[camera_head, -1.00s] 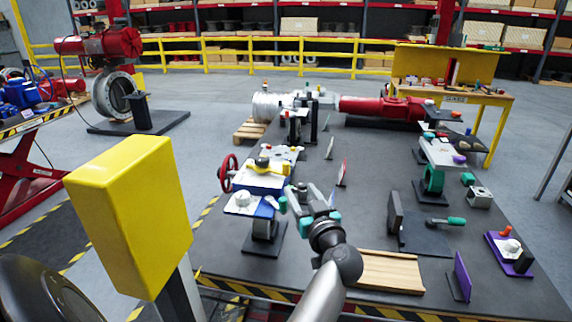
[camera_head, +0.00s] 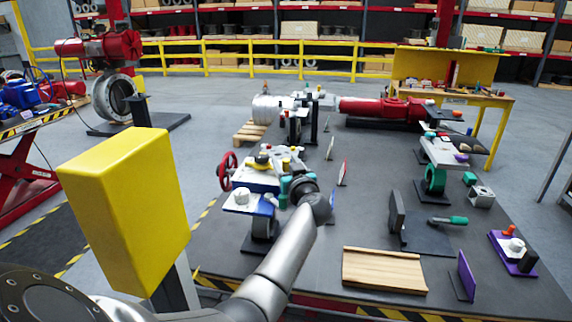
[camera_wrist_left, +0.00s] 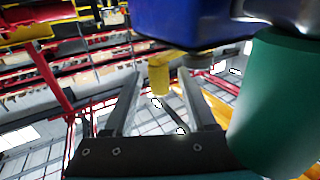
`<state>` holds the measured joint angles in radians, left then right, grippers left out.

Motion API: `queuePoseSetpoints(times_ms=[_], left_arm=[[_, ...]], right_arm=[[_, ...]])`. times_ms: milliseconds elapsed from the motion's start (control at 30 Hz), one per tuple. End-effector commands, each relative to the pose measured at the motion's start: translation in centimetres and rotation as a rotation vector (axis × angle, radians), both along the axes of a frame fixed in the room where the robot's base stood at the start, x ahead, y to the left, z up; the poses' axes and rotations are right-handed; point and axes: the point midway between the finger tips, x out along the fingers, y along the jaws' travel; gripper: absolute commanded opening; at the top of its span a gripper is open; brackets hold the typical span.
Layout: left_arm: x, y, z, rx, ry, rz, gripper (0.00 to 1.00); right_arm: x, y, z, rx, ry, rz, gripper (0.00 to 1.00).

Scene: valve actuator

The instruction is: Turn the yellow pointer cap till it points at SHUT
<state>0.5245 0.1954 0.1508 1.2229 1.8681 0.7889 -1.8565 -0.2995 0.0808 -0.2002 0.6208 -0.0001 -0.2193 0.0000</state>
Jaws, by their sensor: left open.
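The blue and white actuator unit (camera_head: 255,182) stands on the dark table, with a red handwheel (camera_head: 226,171) at its left. A yellow piece on its top (camera_head: 262,161) appears to be the pointer cap; its heading and any SHUT lettering are too small to read. My left gripper reaches the unit's right side in the head view, its fingers mostly hidden by the wrist. In the left wrist view my left gripper (camera_wrist_left: 161,72) is open, with a yellow cylinder (camera_wrist_left: 158,78) showing between its fingers; I cannot tell whether they touch. My right gripper is not in view.
In the left wrist view a blue body (camera_wrist_left: 180,20) and a green cylinder (camera_wrist_left: 275,100) are close to the gripper. A wooden board (camera_head: 384,270), a dark upright plate (camera_head: 396,212) and a green-handled tool (camera_head: 448,220) stand or lie right of my arm. The mid-table has bare room.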

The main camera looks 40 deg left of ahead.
Motion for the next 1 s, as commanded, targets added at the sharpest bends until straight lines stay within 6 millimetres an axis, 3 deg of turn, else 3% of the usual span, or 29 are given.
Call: queuePoseSetpoints(times_ms=[200, 700, 1000], left_arm=[[0.02, -0.01, 0.04, 0.000, 0.000, 0.000, 0.56], [0.00, -0.04, 0.01, 0.000, 0.000, 0.000, 0.00], [-0.01, -0.04, -0.01, 0.000, 0.000, 0.000, 0.00]], right_arm=[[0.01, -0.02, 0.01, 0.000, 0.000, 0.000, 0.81], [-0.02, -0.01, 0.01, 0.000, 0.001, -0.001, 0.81], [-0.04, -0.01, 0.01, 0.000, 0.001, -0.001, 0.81]])
